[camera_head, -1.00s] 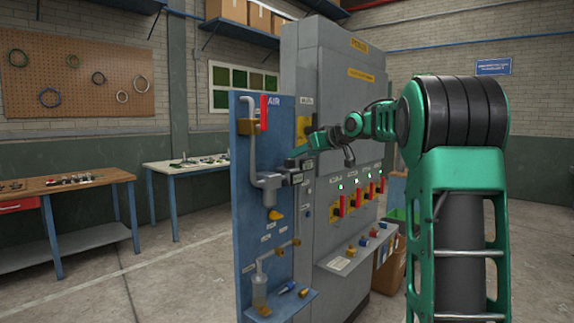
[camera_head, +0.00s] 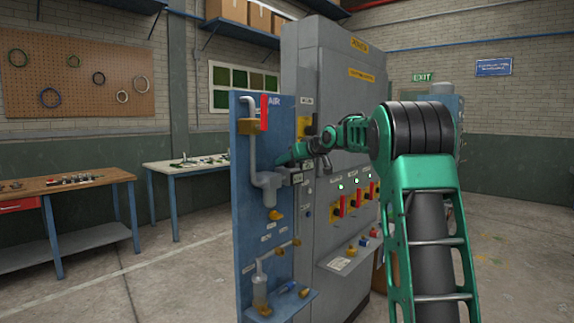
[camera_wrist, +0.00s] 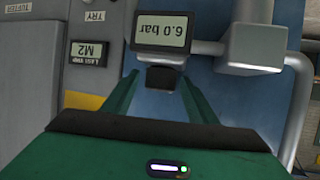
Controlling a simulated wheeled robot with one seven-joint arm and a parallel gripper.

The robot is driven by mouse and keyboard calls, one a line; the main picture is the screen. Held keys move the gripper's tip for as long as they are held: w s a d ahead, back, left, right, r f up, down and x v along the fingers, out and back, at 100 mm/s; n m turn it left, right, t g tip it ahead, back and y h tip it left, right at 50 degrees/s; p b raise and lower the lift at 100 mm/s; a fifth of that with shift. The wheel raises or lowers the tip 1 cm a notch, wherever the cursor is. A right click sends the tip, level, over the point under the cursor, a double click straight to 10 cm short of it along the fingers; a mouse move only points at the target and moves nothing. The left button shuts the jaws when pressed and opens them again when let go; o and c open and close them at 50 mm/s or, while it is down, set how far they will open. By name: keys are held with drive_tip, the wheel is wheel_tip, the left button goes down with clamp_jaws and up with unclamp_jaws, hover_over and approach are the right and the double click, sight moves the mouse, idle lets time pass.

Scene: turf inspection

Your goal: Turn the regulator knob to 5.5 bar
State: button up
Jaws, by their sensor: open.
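The regulator's display (camera_wrist: 162,32) reads 6.0 bar, upside down in the wrist view. Its dark knob (camera_wrist: 163,77) sits just beside the display, toward my gripper. My gripper (camera_wrist: 158,84) is open, with one green finger on each side of the knob; I cannot tell whether either finger touches it. In the head view my gripper (camera_head: 288,156) is at the blue air panel (camera_head: 244,205), next to the grey regulator body (camera_head: 268,182). The knob is not clear in that view.
A grey cabinet (camera_head: 330,85) with red-handled switches (camera_head: 343,204) stands right of the panel. A red-handled valve (camera_head: 264,108) is above, and grey pipe (camera_wrist: 298,105) runs close on the right in the wrist view. Open floor (camera_head: 150,270) lies left.

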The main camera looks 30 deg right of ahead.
drive_tip(key=c, duration=1.1)
drive_tip(key=shift+o, duration=0.2)
drive_tip(key=shift+d+n+y, duration=0.15)
drive_tip(key=shift+n+y, duration=0.55)
drive_tip(key=shift+y, duration=0.1)
drive_tip(key=shift+n+g+y, duration=0.5)
drive_tip(key=shift+n+y, duration=0.7)
drive_tip(key=shift+y, duration=0.2)
drive_tip(key=shift+r, duration=0.1)
drive_tip(key=o, duration=1.1)
drive_tip(key=shift+c, duration=0.2)
